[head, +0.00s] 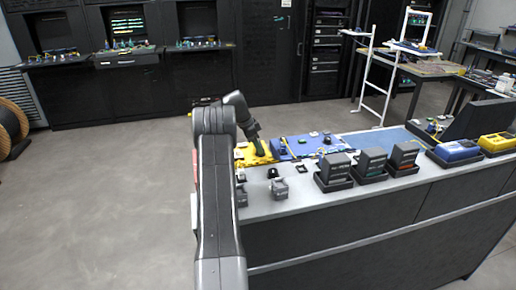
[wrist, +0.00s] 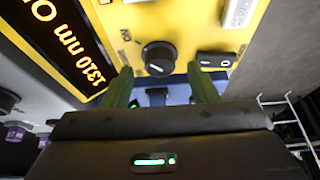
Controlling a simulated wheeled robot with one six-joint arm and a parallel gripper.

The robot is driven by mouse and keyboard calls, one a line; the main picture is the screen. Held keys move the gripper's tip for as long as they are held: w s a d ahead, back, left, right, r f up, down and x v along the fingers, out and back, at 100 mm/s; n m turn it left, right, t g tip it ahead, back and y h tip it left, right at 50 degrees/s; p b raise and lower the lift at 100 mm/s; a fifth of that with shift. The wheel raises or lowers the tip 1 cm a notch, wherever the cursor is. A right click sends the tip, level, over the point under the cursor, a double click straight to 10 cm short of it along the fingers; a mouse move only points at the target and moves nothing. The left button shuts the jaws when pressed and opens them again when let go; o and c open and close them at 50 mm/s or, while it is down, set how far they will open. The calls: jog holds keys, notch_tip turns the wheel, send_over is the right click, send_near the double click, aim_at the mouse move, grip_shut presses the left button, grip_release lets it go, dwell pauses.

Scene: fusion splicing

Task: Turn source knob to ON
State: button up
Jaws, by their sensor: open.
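The source knob (wrist: 159,58) is a round black knob on a yellow panel (wrist: 185,25) in the wrist view, with small printed markings around it. My gripper (wrist: 162,88) is open, with its two green fingers below the knob in the picture, one toward each side. The fingers look apart from the knob, and nothing shows held between them. In the head view my gripper (head: 257,148) is at the yellow device (head: 250,157) on the bench; the knob is too small to make out there.
A dark display reading "1310 nm" (wrist: 70,45) and a black rocker switch (wrist: 215,59) flank the knob. Along the bench (head: 330,200) stand a blue mat (head: 300,147), several black boxed devices (head: 370,163) and yellow-blue units (head: 455,151). Open floor lies left of the bench.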

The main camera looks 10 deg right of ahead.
jog(key=v, duration=1.2)
jog(key=shift+f, duration=0.1)
jog(key=x, duration=1.3)
jog(key=shift+d+f, duration=0.15)
jog(key=shift+f, duration=0.1)
